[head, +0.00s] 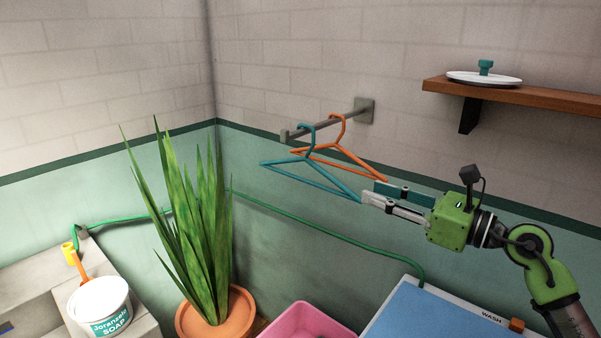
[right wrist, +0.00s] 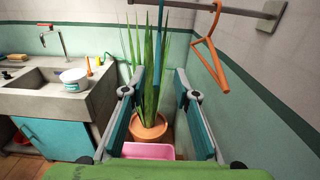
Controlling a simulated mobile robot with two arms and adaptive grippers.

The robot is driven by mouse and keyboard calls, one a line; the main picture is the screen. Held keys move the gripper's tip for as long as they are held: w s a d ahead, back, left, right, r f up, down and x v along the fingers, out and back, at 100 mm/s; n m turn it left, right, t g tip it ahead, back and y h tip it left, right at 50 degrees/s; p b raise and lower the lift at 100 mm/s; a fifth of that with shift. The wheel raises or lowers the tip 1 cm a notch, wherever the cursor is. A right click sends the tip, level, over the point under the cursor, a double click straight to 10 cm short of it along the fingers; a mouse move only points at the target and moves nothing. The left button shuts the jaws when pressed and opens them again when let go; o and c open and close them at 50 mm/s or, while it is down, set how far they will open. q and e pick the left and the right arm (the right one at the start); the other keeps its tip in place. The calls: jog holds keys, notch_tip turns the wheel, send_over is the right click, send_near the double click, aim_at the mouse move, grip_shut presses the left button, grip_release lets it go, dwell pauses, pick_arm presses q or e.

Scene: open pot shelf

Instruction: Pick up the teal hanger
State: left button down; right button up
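The teal hanger (head: 325,183) hangs by its hook from a short grey wall rail (head: 325,124). In the right wrist view the hanger (right wrist: 157,60) shows nearly edge-on, between the two finger lines. An orange hanger (head: 340,152) hangs on the same rail, nearer the wall; it shows at the right in the wrist view (right wrist: 212,55). My right gripper (head: 370,190) is open, its fingertips at the teal hanger's right lower corner. The fingers stand apart with a gap on both sides of the hanger; I cannot tell whether they touch it. My left gripper is not in view.
A wooden shelf (head: 520,97) with a white lid (head: 484,78) is at upper right. A potted plant (head: 212,315) and a pink tub (head: 305,320) are below. A washer (head: 425,310) stands below my right arm. A soap bucket (head: 98,300) is at left.

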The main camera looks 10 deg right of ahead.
aim_at(329, 174)
jog(key=p+x, duration=0.2)
jog(key=x, duration=0.5)
jog(key=shift+w+a+r+p, duration=0.1)
jog(key=shift+w+a+p, duration=0.2)
jog(key=shift+p, duration=0.05)
jog(key=shift+w+a+r, duration=0.15)
jog(key=p+x, duration=0.1)
jog(key=x, duration=0.2)
jog(key=p+x, duration=0.1)
jog(key=shift+w+a+r+p, duration=0.1)
jog(key=shift+a+r+p, duration=0.15)
jog(key=shift+p, duration=0.1)
jog(key=shift+w+a+f, duration=0.1)
jog(key=shift+w, duration=0.05)
grip_shut()
